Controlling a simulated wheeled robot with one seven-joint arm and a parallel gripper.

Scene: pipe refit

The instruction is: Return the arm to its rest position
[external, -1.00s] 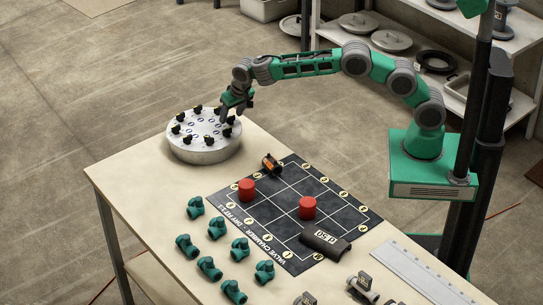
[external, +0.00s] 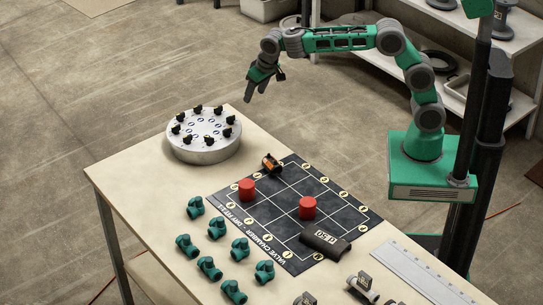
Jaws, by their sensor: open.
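My green and grey arm (external: 345,39) reaches left from its green base on the column. My gripper (external: 260,88) is open and empty. It hangs pointing down in the air, above and to the right of the round silver dial plate (external: 203,153), clear of it. Several black knobs with yellow marks stand around the plate's rim. The gap between the fingertips is small in this view.
On the table (external: 135,178) lies a black grid mat (external: 276,225) with two red cylinders, (external: 247,190) and (external: 307,208), a small orange-black part (external: 271,163) and a dark block (external: 325,241). Several green pipe fittings (external: 217,227) lie in front. A ruler (external: 425,272) lies right; shelves (external: 455,60) stand behind.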

